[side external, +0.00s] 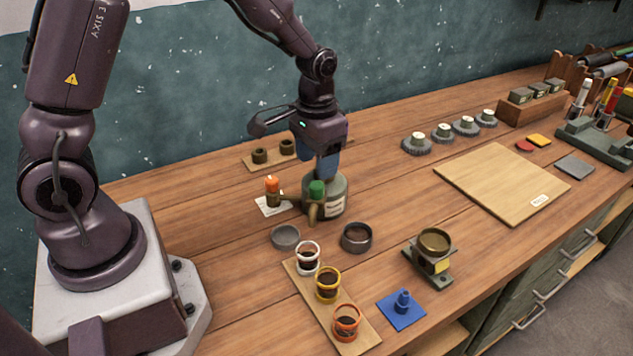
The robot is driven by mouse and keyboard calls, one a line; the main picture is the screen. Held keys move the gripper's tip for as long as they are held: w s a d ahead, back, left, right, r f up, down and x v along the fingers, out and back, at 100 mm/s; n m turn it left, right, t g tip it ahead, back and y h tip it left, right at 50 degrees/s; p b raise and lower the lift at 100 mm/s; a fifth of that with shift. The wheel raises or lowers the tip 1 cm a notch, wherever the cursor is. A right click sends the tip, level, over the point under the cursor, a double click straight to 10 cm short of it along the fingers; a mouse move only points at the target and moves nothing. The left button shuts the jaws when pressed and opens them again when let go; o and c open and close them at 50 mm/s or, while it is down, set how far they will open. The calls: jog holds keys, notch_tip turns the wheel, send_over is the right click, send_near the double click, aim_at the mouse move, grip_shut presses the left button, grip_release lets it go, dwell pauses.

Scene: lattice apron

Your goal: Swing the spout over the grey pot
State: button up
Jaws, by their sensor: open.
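A grey-green canister (338,196) with a pale label stands on the bench, with brass fittings at its front left. A brass spout (313,213) hangs down below a green knob (316,188). A brass arm runs left to an upright piece with an orange knob (272,184). A small grey pot (286,238) sits in front and a little left of the spout; a darker grey pot (356,238) with dark contents sits to its right. My gripper (316,166) is open, its blue fingers pointing down just above and behind the green knob. Whether a finger touches the canister is unclear.
A wooden strip holds several coloured-rim cups (327,284) in front. A blue pad (401,308) and a brass-cupped stand (432,252) are to the right. A board with dark cups (260,156) lies behind.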

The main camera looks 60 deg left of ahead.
aim_at(317, 184)
notch_tip(317, 184, down, 6)
jog(key=shift+r, duration=0.15)
grip_shut()
dwell(0.3)
